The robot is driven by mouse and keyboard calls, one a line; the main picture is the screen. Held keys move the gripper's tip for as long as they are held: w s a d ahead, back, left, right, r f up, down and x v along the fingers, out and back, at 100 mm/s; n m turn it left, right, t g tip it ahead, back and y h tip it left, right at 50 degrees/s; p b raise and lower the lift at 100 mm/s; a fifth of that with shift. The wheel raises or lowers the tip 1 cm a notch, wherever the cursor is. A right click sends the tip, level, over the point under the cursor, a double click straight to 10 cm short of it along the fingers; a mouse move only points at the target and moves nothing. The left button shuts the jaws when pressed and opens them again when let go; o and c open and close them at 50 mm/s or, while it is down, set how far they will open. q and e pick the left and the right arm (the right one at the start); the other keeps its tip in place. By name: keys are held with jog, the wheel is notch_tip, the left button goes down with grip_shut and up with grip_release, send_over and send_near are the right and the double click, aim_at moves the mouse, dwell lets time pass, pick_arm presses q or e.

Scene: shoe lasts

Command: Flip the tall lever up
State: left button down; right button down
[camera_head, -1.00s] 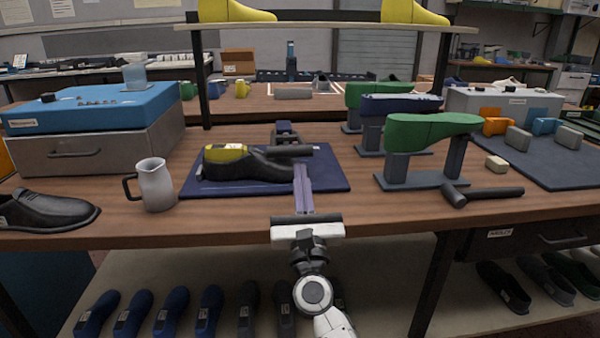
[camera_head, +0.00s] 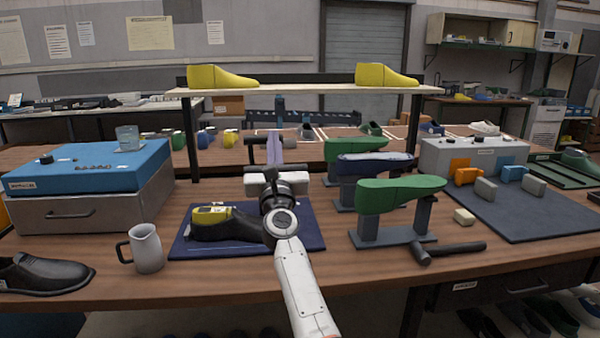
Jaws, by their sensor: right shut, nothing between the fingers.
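The tall lever shows as a dark horizontal bar handle (camera_head: 255,140), now high above the blue mat, below the yellow lasts' shelf. A black shoe with a yellow top (camera_head: 225,222) lies on the blue mat (camera_head: 300,238), partly hidden by my right wrist. My left gripper is not in view.
A grey jug (camera_head: 147,248) stands left of the mat. Green and navy lasts on stands (camera_head: 400,194) are at the right, with a dark hammer (camera_head: 450,250) in front. A blue-topped box (camera_head: 90,168) stands at the left. A shelf (camera_head: 300,89) with yellow lasts spans the back.

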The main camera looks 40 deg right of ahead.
jog(key=x, duration=0.3)
jog(key=b+x, duration=0.1)
jog(key=shift+w+a+r, duration=0.1)
jog(key=shift+a+r, duration=0.15)
jog(key=shift+r, duration=0.2)
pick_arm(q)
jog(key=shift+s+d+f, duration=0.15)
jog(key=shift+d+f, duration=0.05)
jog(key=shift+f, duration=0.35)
pick_arm(e)
jog(key=shift+d, duration=0.1)
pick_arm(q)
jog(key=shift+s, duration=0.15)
